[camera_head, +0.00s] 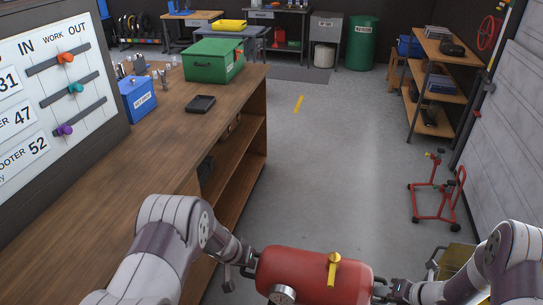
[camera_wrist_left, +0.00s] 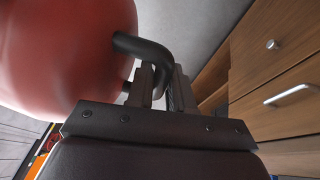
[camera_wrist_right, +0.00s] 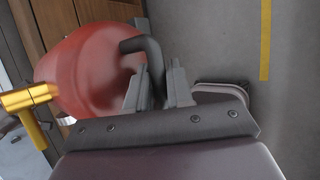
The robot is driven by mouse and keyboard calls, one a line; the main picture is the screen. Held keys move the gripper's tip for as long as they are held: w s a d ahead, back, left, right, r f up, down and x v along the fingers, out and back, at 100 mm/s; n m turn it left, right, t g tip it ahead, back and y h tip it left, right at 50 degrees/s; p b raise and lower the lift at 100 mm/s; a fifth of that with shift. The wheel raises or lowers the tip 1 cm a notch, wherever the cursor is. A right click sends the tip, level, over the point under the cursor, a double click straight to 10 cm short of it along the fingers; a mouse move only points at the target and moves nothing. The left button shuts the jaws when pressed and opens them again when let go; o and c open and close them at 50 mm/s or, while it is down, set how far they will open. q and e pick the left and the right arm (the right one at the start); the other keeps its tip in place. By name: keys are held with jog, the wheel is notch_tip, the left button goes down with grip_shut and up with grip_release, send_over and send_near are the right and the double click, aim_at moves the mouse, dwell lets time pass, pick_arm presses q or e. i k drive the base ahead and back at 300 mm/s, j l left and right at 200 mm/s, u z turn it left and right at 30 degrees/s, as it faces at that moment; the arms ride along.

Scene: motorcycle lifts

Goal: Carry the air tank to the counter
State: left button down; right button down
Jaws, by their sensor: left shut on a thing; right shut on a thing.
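The red air tank (camera_head: 312,272) hangs level between my two grippers at the bottom of the head view, with a gauge (camera_head: 282,294) and a yellow valve (camera_head: 333,268) on it. My left gripper (camera_head: 248,262) is shut on a black handle at the tank's left end; the handle (camera_wrist_left: 150,50) shows in the left wrist view. My right gripper (camera_head: 388,288) is shut on the handle at the right end, seen in the right wrist view (camera_wrist_right: 152,62). The wooden counter (camera_head: 165,130) runs along the left, in front of the tank.
A green toolbox (camera_head: 213,60), a blue box (camera_head: 137,98) and a dark tray (camera_head: 200,104) stand on the counter; its near part is bare. A red stand (camera_head: 435,190) and a wooden shelf (camera_head: 440,80) stand at right. The floor (camera_head: 325,150) between is clear.

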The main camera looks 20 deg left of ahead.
aim_at(100, 219)
jog(key=i+u, duration=0.1)
jog(key=i, duration=0.45)
jog(key=i+l+u, duration=0.1)
jog(key=i, duration=0.45)
jog(key=i+l+u, duration=0.1)
jog(key=i, duration=0.45)
jog(key=i+u, duration=0.1)
jog(key=u, duration=1.75)
jog(key=k, duration=0.05)
